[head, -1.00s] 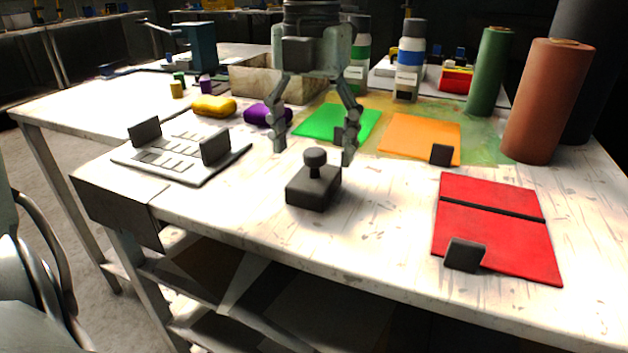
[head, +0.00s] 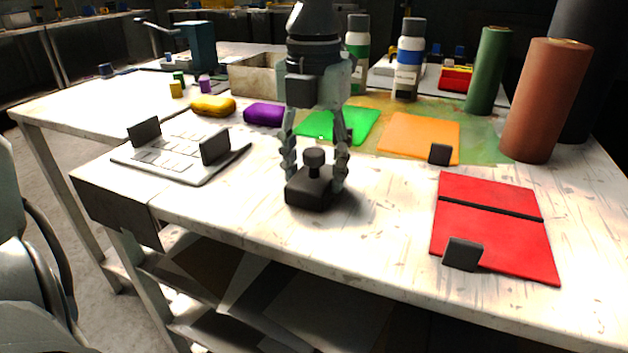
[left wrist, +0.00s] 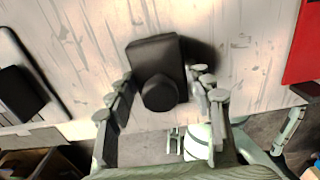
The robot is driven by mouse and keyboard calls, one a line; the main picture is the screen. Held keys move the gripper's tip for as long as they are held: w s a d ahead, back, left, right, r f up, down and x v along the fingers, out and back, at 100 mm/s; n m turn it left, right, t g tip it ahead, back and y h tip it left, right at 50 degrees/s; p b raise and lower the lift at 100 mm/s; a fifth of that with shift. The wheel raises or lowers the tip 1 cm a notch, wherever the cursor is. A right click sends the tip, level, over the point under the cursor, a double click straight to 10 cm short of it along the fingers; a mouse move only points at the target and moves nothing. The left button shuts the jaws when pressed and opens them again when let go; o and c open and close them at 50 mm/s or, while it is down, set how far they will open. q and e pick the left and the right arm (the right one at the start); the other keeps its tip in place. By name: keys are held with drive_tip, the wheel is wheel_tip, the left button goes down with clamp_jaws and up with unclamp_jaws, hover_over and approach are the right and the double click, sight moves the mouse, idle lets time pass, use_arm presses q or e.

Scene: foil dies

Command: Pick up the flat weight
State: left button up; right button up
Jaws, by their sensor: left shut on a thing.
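The flat weight (head: 312,190) is a dark block with a round knob on top. It sits on the white table near the front edge, in the middle of the head view. My left gripper (head: 314,172) comes down from above with one finger on each side of the weight and is shut on it. In the left wrist view the weight (left wrist: 157,65) lies between the fingertips of my left gripper (left wrist: 160,92), its knob towards the camera. The weight appears upright; I cannot tell any gap under it. My right gripper is not in view.
Left is a grey tray (head: 190,172) with upright dark plates. Right are red sheets (head: 495,245) with a small black block (head: 463,254). Behind lie a green sheet (head: 358,124) and an orange sheet (head: 420,135).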

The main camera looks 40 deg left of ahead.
use_arm(q)
clamp_jaws()
drive_tip(key=shift+r, duration=0.1)
drive_tip(key=shift+w, duration=0.1)
